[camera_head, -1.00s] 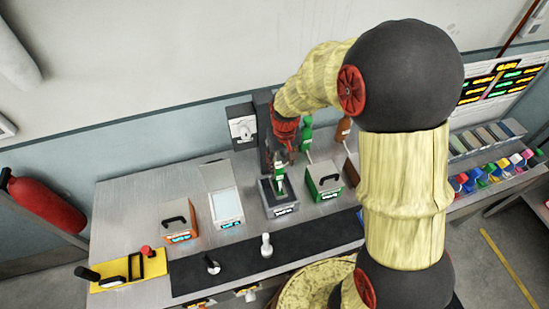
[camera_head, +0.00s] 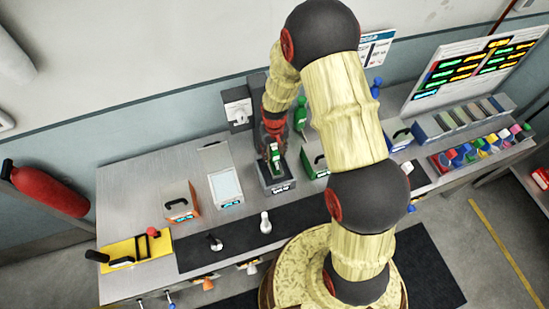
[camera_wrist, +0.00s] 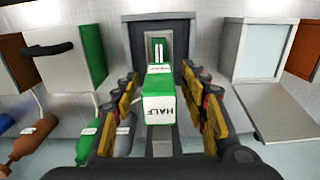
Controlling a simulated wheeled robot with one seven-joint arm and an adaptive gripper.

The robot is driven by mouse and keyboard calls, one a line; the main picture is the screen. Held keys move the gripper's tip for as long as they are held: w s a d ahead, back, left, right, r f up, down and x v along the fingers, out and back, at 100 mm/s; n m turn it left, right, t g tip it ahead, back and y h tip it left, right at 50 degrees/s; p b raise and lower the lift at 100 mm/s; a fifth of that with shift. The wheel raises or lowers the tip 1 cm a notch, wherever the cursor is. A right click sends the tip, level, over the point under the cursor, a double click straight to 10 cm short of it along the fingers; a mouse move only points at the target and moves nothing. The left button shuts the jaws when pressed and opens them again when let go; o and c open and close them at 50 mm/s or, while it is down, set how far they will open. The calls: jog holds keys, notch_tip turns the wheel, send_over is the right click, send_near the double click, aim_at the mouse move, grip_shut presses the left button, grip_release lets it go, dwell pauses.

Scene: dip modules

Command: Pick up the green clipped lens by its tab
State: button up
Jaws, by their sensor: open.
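The green clipped lens (camera_wrist: 158,98) shows in the wrist view as a green and white block labelled "HALF". It stands in front of a grey box-shaped station (camera_wrist: 183,80) with a slot at its back. My gripper (camera_wrist: 160,118) is open, with one finger on each side of the block and a visible gap on both sides. In the head view the green piece (camera_head: 275,155) is at the grey station (camera_head: 275,180), just below my gripper (camera_head: 274,140). Whether the fingers reach the tab's depth is hard to tell.
A green box (camera_wrist: 78,58) with a black handle stands to the left of the station. A white box (camera_wrist: 262,50) with an open lid stands to the right. Green and brown bottles lie at the lower left in the wrist view. A black mat (camera_head: 250,230) runs along the bench front.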

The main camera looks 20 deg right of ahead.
jog(key=shift+f, duration=0.25)
jog(key=shift+c, duration=0.8)
grip_shut()
